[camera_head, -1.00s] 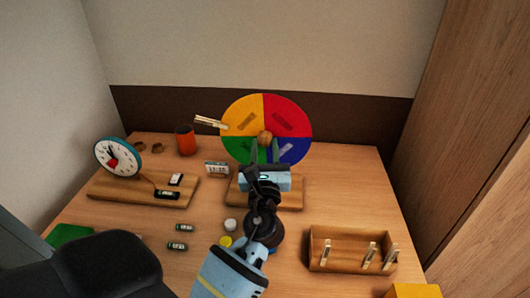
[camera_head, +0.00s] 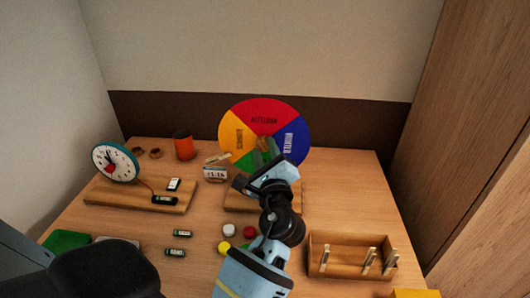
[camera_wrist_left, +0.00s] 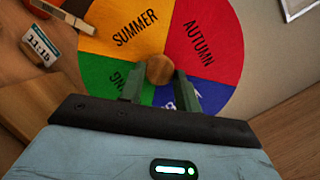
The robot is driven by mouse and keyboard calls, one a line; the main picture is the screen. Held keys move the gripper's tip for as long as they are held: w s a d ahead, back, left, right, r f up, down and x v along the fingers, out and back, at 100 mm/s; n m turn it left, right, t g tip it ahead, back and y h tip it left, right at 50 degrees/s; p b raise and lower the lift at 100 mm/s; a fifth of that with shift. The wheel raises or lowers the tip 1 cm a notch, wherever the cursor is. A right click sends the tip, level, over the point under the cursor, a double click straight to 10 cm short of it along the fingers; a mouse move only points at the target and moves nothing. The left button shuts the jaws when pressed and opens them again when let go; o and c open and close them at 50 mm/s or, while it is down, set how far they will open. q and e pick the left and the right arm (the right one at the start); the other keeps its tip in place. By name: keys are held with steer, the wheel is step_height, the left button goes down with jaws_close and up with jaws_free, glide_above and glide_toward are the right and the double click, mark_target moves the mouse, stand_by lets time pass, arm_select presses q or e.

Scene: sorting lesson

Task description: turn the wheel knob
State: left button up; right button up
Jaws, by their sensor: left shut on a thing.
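The round season wheel (camera_head: 228,130) stands upright at the back of the table, with red on top, yellow at left and blue at right; green is mostly hidden behind my arm. It also fills much of the wrist view (camera_wrist_left: 215,35), where SUMMER and AUTUMN are readable. The round wooden knob (camera_wrist_left: 160,68) is at the wheel's centre. My left gripper (camera_head: 263,148) reaches it from the front and is shut on it, with one finger on each side in the wrist view (camera_wrist_left: 159,82). A clothespin (camera_head: 217,158) is at the wheel's lower left edge. My right gripper is not in view.
A clock (camera_head: 115,162) and orange cup (camera_head: 184,146) are farther left. Batteries (camera_head: 180,234) and coloured caps (camera_head: 229,230) lie in front. A wooden box with clothespins (camera_head: 322,268) is at front right.

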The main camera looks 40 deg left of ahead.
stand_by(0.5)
arm_select(q)
steer(key=o, duration=1)
steer(key=shift+c, duration=0.2)
steer(key=shift+s, duration=0.1)
